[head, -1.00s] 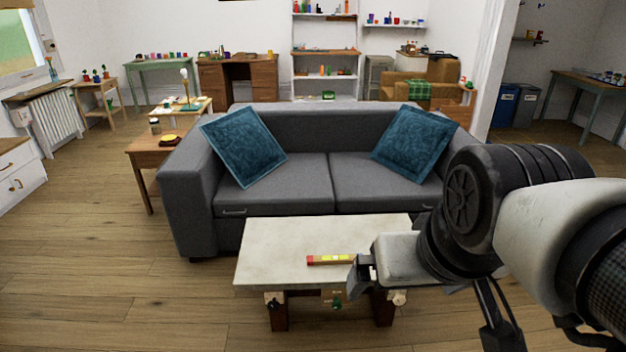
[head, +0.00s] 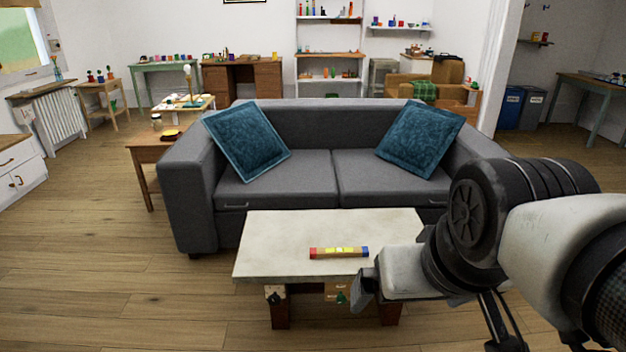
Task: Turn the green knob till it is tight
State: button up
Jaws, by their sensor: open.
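The green knob (head: 341,297) is small and sits on the front side of the low pale-topped table (head: 280,262), below the edge of the top. My gripper (head: 360,292) is just to the right of the green knob in the head view, in front of the table's front edge. It is open, and nothing shows between its fingers. The fingers are seen nearly edge-on, so the gap between them is hard to see. I cannot tell whether a finger touches the knob.
A red, yellow and blue bar (head: 339,253) lies on the tabletop. A dark and pale fitting (head: 274,296) sits at the table's left front. A grey sofa (head: 290,180) with teal cushions stands behind the table. The wooden floor at left is clear.

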aim_at(342, 299)
jog(key=i, duration=0.35)
jog(key=j+z, duration=0.15)
jog(key=j, duration=0.2)
jog(key=k+j+z, duration=0.35)
jog(key=j, duration=0.25)
jog(key=i+l, duration=0.3)
jog(key=i, duration=0.2)
jog(key=i+l, duration=0.35)
jog(key=i, duration=0.15)
